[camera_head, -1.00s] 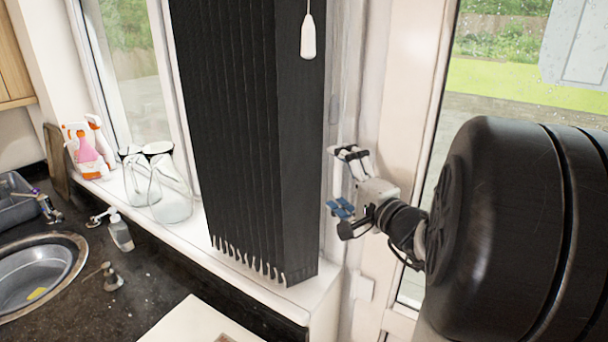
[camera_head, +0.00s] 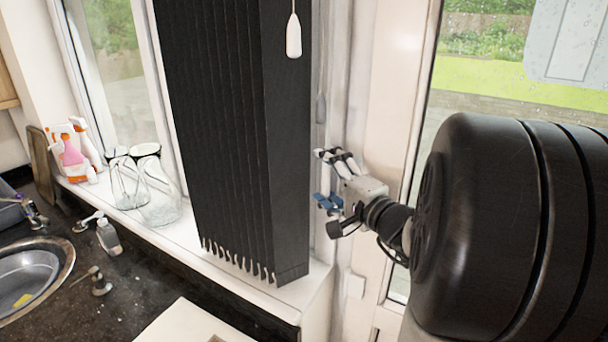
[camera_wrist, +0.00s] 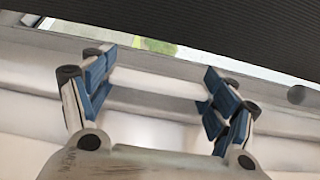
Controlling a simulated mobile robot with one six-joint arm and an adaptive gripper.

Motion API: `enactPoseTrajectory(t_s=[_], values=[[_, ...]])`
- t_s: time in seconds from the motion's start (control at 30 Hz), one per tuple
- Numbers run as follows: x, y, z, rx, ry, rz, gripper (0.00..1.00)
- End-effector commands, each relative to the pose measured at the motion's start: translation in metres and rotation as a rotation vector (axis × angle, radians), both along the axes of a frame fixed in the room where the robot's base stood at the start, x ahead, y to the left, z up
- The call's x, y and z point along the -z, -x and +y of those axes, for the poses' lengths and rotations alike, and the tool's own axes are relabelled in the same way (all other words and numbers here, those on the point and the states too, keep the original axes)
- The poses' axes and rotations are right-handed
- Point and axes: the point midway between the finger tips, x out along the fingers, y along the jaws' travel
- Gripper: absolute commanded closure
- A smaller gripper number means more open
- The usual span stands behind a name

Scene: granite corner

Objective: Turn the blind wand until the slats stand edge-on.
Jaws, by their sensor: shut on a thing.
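The blind (camera_head: 220,140) hangs at the window as a tall stack of dark vertical slats, bunched close together. It fills the top of the wrist view (camera_wrist: 200,20). A white pull (camera_head: 294,36) hangs on a thin cord in front of the stack. My gripper (camera_head: 322,177) is right of the blind's lower part, by the pale window frame.
A sink (camera_head: 28,280) and a soap bottle (camera_head: 108,236) are on the dark counter. A glazed door (camera_head: 480,90) is at right.

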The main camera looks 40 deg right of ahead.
Motion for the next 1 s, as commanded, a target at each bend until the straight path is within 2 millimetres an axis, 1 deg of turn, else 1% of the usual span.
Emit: enactPoseTrajectory(t_s=[0.93, 0.97, 1.0], values=[[0.0, 0.0, 0.0, 0.0, 0.0, 0.0, 0.45], [0.0, 0.0, 0.0, 0.0, 0.0, 0.0, 0.2], [0.0, 0.0, 0.0, 0.0, 0.0, 0.0, 0.17]])
